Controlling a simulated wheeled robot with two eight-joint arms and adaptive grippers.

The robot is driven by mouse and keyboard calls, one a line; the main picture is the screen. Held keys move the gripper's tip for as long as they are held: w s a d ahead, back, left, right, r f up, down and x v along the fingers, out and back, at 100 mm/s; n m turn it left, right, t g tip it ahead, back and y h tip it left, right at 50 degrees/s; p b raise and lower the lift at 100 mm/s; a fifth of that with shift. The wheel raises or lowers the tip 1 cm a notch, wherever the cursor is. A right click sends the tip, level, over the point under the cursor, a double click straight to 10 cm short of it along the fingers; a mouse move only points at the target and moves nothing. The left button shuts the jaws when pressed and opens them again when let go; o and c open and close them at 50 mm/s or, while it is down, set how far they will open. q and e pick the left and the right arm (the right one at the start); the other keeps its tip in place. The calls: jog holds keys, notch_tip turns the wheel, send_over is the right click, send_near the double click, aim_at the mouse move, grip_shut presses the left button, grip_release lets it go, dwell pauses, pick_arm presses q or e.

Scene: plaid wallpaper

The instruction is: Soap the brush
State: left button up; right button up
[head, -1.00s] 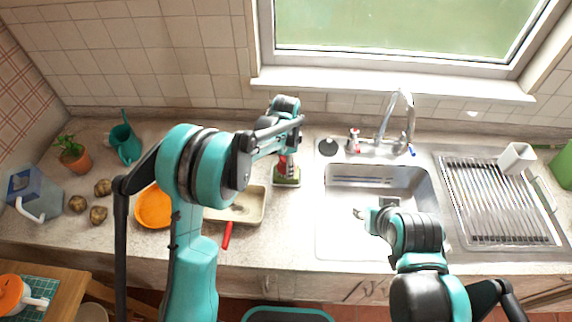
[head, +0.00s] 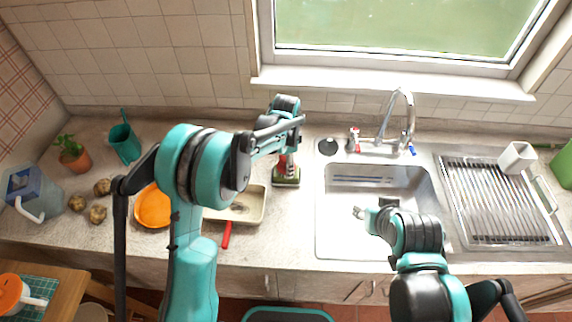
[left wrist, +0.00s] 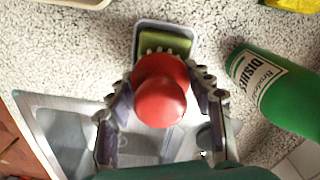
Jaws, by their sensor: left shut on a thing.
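My left gripper (left wrist: 160,100) is shut on the red-handled brush (left wrist: 160,98). The brush shows small in the head view (head: 282,162), mostly behind the gripper. A grey soap dish (left wrist: 137,36) with a green soap bar or pad (left wrist: 172,42) lies directly below the brush. The dish also shows in the head view (head: 286,184).
A green dish-soap bottle (left wrist: 285,95) is right of the gripper in the left wrist view. A cream tray (head: 258,213) with a red handle and an orange plate (head: 153,206) lie left of the sink (head: 335,240). A drying rack (head: 500,205) is at right.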

dwell(0.4)
pick_arm(q)
jog(key=shift+r+p, duration=2.05)
jog(key=shift+r, duration=1.45)
jog(key=shift+f, duration=0.1)
